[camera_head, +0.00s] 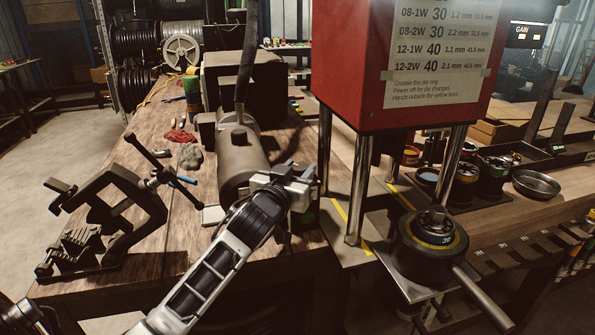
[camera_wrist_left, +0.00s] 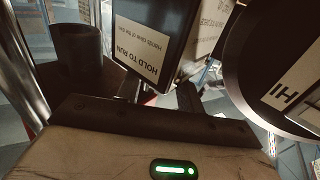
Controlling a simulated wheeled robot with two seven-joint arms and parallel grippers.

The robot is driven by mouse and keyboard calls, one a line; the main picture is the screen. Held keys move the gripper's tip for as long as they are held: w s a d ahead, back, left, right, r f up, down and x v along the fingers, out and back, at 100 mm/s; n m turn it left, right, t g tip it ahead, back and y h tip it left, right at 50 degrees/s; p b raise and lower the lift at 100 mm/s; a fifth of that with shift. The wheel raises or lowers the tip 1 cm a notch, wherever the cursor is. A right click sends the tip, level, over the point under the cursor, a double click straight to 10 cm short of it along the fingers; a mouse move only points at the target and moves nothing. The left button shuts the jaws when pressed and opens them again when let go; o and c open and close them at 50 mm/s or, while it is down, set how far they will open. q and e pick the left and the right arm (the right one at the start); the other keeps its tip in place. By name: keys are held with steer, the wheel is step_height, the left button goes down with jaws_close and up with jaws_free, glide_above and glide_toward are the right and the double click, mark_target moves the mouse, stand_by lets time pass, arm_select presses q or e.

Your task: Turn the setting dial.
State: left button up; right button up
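In the left wrist view a large dark round part (camera_wrist_left: 243,62) with a pale label marked "HI" fills the upper right; it looks like the setting dial, seen very close and cut off by the frame. I cannot make out the dial in the head view. My left gripper (camera_head: 303,184) is at the left front post of the red crimper (camera_head: 345,70), in front of a grey cylindrical body (camera_head: 240,155). My right gripper is not in view.
A dark panel (camera_wrist_left: 163,35) labelled "HOLD TO RUN" is beside the dial. A black ringed die part (camera_head: 425,265) with a rod stands at the crimper's front right. A black clamp frame (camera_head: 125,200) stands on the wooden bench (camera_head: 105,270) at left. A metal bowl (camera_head: 537,185) is far right.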

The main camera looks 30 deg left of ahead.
arm_select(q)
steer(key=shift+w+d+f+n+g+y+b, duration=0.1)
steer(key=shift+n+g+y+b, duration=0.1)
steer(key=shift+n+y+b, duration=0.35)
steer(key=shift+s+d+f+n+g+y+b, duration=0.1)
steer(key=shift+n+g+y+b, duration=0.15)
steer(key=shift+y, duration=0.55)
steer(key=shift+w+d+n+g+y+b, duration=0.1)
steer(key=shift+n+g+y+b, duration=0.05)
steer(key=shift+n+y+b, duration=0.4)
steer(key=shift+r+n+g+y+b, duration=0.1)
steer(key=shift+n+g+y+b, duration=0.3)
steer(key=shift+n+y+b, duration=0.4)
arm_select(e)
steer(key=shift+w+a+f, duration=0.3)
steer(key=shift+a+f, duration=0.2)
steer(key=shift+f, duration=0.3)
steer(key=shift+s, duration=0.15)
arm_select(q)
steer(key=o, duration=1)
steer(key=shift+r, duration=0.1)
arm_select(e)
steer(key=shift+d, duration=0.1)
